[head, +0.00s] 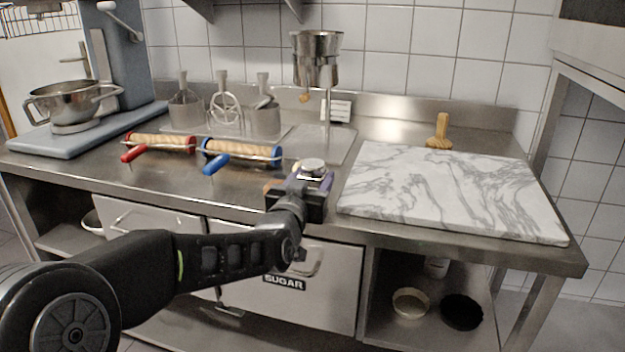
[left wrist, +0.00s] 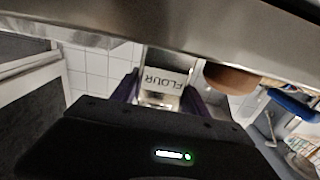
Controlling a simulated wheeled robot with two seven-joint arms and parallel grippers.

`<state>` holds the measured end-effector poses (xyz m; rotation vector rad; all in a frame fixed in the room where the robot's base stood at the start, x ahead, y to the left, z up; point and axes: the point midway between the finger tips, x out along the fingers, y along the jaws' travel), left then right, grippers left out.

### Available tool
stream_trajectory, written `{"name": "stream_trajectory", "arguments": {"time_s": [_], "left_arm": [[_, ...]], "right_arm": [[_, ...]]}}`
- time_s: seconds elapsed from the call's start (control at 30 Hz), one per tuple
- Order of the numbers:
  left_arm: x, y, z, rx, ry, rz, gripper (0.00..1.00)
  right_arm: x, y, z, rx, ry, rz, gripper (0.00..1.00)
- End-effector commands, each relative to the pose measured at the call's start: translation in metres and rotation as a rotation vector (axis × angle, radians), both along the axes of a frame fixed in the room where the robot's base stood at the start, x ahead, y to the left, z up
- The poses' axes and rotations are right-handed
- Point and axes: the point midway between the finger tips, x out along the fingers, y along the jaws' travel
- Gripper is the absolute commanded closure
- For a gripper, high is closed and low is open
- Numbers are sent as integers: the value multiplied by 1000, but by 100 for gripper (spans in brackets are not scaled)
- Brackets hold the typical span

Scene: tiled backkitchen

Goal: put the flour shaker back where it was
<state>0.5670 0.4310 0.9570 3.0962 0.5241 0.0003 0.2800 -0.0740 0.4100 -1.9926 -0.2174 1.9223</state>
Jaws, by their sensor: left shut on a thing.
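The flour shaker (head: 313,166) shows in the head view as a small round metal top between the fingers of my left gripper (head: 311,182). In the left wrist view the shaker's white FLOUR label (left wrist: 163,78) appears upside down between the purple fingers. My left gripper is shut on the shaker, near the front edge of the steel counter (head: 215,182) and left of the marble board. The shaker's lower part is hidden by the gripper in the head view. I cannot tell whether it touches the counter. My right gripper is not in view.
The marble board (head: 455,190) covers the counter's right side, with a wooden-handled tool (head: 439,132) behind it. Red-handled (head: 160,144) and blue-handled rollers (head: 240,153) lie left of my gripper.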

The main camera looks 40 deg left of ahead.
Motion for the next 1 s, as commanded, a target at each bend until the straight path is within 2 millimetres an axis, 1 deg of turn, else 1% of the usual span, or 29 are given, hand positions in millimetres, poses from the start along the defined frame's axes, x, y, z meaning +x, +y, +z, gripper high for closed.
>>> {"name": "stream_trajectory", "arguments": {"time_s": [0.03, 0.3, 0.53, 0.67, 0.77, 0.87, 1.0], "left_arm": [[0, 0, -2, 0, 0, 0, 47], [0, 0, -1, 0, 0, 0, 26], [0, 0, 0, 0, 0, 0, 26], [0, 0, 4, 0, 0, 0, 26], [-10, -3, 2, 1, -1, 0, 26], [-24, -8, 2, 3, -1, 1, 26], [-51, -18, 3, 3, -2, 0, 26]], "right_arm": [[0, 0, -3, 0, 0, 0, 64], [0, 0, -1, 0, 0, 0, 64], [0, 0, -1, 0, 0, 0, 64], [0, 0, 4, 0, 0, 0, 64], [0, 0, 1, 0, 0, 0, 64], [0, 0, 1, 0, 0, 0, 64], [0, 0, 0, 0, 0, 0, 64]]}}
